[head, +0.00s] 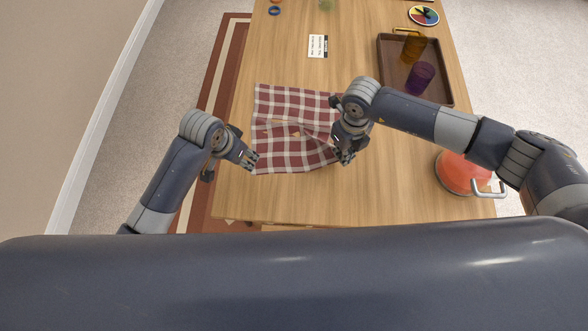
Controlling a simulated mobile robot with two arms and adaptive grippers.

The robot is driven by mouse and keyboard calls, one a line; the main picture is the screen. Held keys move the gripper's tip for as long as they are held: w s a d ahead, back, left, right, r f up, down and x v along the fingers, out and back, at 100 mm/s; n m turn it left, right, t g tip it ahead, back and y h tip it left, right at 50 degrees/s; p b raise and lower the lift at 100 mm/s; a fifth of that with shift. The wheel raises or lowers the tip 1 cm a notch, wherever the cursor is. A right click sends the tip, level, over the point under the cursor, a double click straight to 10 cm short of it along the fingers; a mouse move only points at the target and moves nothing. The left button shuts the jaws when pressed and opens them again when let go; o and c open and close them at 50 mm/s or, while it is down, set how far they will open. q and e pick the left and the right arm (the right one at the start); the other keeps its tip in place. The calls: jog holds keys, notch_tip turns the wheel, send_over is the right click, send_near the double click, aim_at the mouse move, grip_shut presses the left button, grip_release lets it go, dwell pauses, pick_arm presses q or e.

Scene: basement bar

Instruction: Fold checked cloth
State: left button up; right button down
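The checked cloth (290,103) is dark red with white lines. It lies on the wooden table (300,205), left of its middle, with a crease or raised ridge across its centre. My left gripper (252,160) is at the cloth's near left edge. My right gripper (345,158) is at its right side, near the near right corner, and the hand hides part of that edge. The fingers of both are small in the picture, and I cannot tell whether either holds the fabric.
A brown tray (447,94) at the right holds an orange glass (413,46) and a purple glass (421,76). A small sign (318,46) lies beyond the cloth. A round multicoloured disc (424,15) is at the far right. A red-orange pot (458,174) is at the right edge. The near table is clear.

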aim_at(257, 170)
pick_arm(q)
jog(key=shift+c, duration=0.2)
jog(key=shift+r, duration=0.1)
jog(key=shift+c, duration=1.2)
jog(key=shift+d+r+n+g+y, duration=0.75)
jog(key=shift+d+r+g, duration=0.75)
jog(key=shift+r, duration=0.75)
jog(key=f, duration=0.9)
jog(key=shift+s+d, duration=0.1)
jog(key=shift+s, duration=0.2)
jog(key=shift+f, duration=0.2)
grip_shut()
jog(key=shift+o, duration=1.4)
grip_release()
